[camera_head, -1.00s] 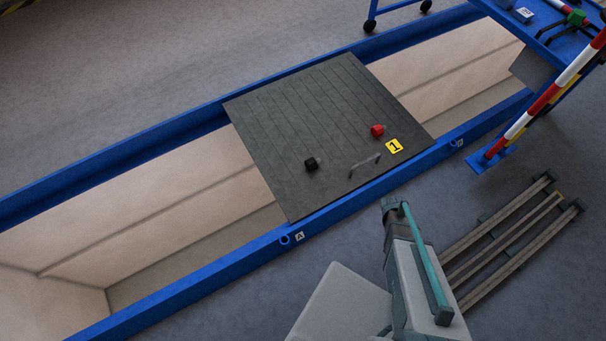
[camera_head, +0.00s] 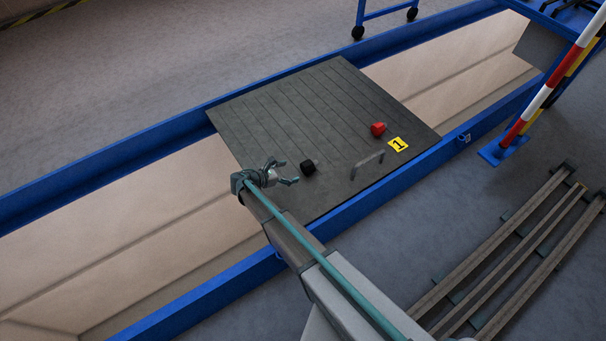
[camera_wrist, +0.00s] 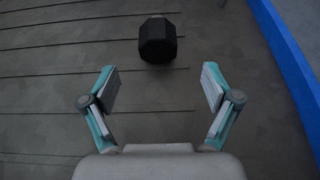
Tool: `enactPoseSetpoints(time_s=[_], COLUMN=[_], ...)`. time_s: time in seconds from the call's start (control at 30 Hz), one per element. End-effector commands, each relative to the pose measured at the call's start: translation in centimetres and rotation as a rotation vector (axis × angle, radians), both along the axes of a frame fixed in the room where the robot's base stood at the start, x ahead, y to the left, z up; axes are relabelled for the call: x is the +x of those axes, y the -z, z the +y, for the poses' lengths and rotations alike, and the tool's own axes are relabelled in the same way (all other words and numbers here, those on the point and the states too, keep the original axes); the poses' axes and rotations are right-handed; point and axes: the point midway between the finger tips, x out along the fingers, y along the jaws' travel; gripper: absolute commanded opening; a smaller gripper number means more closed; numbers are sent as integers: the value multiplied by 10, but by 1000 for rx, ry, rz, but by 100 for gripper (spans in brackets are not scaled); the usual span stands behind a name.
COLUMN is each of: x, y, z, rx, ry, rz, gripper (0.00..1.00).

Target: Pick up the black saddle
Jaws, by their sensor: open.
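The black saddle (camera_head: 308,167) is a small dark block on the grey ribbed platform (camera_head: 290,110), left of the red block. In the wrist view the black saddle (camera_wrist: 158,40) looks faceted and sits at the top middle, beyond my fingertips. My gripper (camera_head: 288,172) is just left of the saddle in the head view, with its fingers pointing toward it. In the wrist view my gripper (camera_wrist: 158,88) has its two fingers spread wide with nothing between them. The saddle and the fingers are apart.
A red block (camera_head: 378,129), a yellow marker with a 1 (camera_head: 398,144) and a grey handle (camera_head: 367,164) are on the platform. A blue rail (camera_head: 345,212) edges the open pit (camera_head: 140,225). A striped pole (camera_head: 545,90) stands at right.

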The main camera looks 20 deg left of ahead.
Motion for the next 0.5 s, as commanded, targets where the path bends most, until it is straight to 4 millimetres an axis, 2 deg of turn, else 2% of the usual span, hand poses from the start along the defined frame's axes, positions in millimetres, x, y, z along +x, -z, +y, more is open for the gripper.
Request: enactPoseSetpoints(time_s=[0.07, 0.4, 0.5], x=[4, 38, 42], y=[3, 20, 21], z=[1, -24, -27], rx=[-5, -3, -3], ry=[-7, -4, -5], rz=[-3, -2, -2], gripper=[88, 88, 88])
